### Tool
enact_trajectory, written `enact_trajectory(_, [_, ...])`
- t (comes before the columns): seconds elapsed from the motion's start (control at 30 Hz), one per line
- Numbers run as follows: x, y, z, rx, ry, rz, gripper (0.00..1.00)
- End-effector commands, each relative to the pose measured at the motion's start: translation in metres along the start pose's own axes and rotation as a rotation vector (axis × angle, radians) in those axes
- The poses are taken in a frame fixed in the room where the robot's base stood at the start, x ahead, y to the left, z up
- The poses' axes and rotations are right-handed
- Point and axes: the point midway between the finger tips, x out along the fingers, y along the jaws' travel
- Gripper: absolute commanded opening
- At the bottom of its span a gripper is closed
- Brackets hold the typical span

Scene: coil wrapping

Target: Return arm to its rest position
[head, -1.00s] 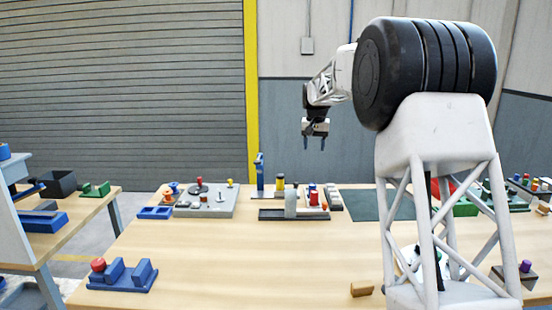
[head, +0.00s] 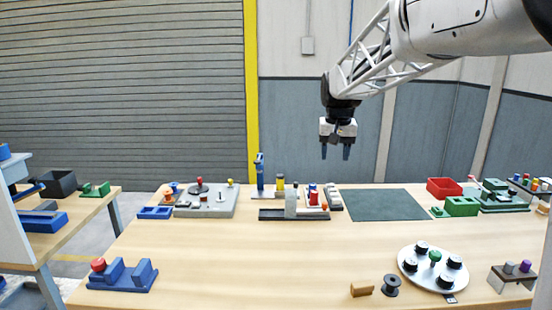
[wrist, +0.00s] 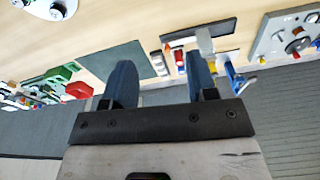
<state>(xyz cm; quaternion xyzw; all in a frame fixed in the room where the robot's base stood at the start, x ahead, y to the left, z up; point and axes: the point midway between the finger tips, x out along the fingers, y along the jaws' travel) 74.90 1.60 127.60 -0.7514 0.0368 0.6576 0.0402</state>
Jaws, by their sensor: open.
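My gripper (head: 336,152) hangs in the air above the back of the table, fingers pointing down, in the head view. Its two blue fingers are apart and hold nothing; the gap between them (wrist: 158,85) also shows empty in the wrist view. A round white plate (head: 421,277) with several black spools and a green knob (head: 435,256) sits at the front right of the table. A single dark spool (head: 391,286) stands to the left of the plate, beside a small wooden block (head: 361,289).
The wooden table (head: 250,260) is clear in the middle. A dark green mat (head: 384,205) lies bare below and right of my gripper. A blue upright post (head: 260,172), a red bin (head: 443,188) and a blue fixture (head: 122,276) stand around the edges.

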Motion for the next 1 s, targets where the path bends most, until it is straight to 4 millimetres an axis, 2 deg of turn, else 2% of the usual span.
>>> enact_trajectory(0.03, [-0.003,0.003,0.014,-0.002,0.005,0.0,0.53])
enact_trajectory(0.5, [-0.009,0.024,0.134,-0.026,0.031,-0.001,0.53])
enact_trajectory(1.0, [0.01,0.044,0.263,-0.051,0.059,-0.001,0.53])
